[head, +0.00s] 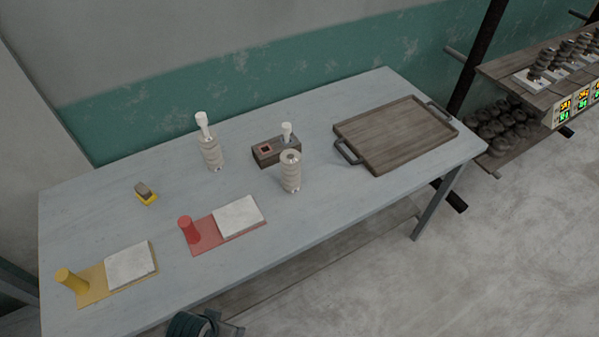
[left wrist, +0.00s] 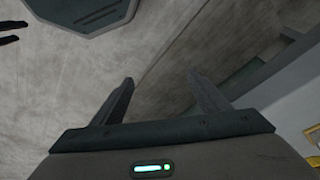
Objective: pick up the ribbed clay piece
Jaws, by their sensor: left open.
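Two ribbed, pale clay-coloured cylinders stand upright on the grey table (head: 330,205) in the head view. One ribbed piece (head: 290,173) stands in front of a small dark wooden block (head: 267,156). The other ribbed piece (head: 211,153) stands farther left and back, with a white knobbed part on top. I cannot tell from the picture which one the task names. Neither ribbed piece shows in that view.
A wooden tray (head: 341,130) with dark handles lies at the table's right. A red board (head: 205,247) and a yellow board (head: 95,297) each carry a pale slab and a peg. A small yellow-based block (head: 146,197) sits at the left. A stocked shelf (head: 510,72) stands beyond.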

